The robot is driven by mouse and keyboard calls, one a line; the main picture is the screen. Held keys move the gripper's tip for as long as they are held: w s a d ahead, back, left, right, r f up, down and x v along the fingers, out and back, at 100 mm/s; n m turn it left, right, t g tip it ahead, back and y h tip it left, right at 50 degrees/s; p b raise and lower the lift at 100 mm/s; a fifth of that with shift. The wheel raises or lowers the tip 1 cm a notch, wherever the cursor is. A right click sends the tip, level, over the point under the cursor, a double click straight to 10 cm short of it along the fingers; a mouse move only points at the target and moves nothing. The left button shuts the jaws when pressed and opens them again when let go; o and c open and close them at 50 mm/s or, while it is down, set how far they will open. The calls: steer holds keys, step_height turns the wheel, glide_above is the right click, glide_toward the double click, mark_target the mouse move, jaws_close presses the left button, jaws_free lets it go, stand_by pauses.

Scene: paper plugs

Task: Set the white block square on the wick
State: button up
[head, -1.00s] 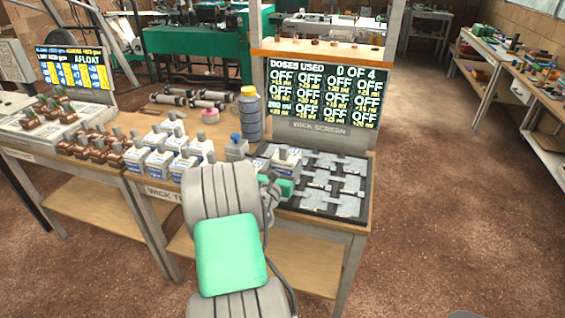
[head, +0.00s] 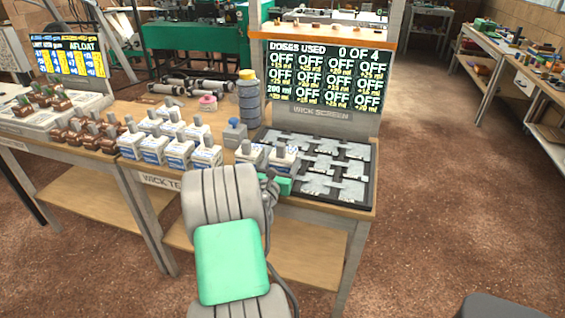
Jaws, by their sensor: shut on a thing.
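A white block (head: 285,157) with a grey knob on top stands out at the left end of the wick (head: 322,171), a dark tray with pale, jointed pads. My gripper (head: 272,183) is at the near side of this block and appears shut on it; the fingers are mostly hidden. I cannot tell whether the block touches the wick. A similar white block (head: 249,152) is just left of it, partly behind my arm.
Several white-and-blue blocks (head: 178,153) and brown ones (head: 90,135) stand to the left. A blue-topped container (head: 235,132) and a grey bottle (head: 249,103) are behind. The screen (head: 325,75) reads 0 OF 4. The wick's right part is clear.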

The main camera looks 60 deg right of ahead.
steer(key=shift+f+b, duration=0.35)
steer(key=shift+f, duration=0.15)
steer(key=o, duration=1.6)
steer(key=shift+c, duration=0.2)
steer(key=o, duration=0.4)
steer(key=shift+c, duration=0.2)
steer(key=shift+f, duration=0.1)
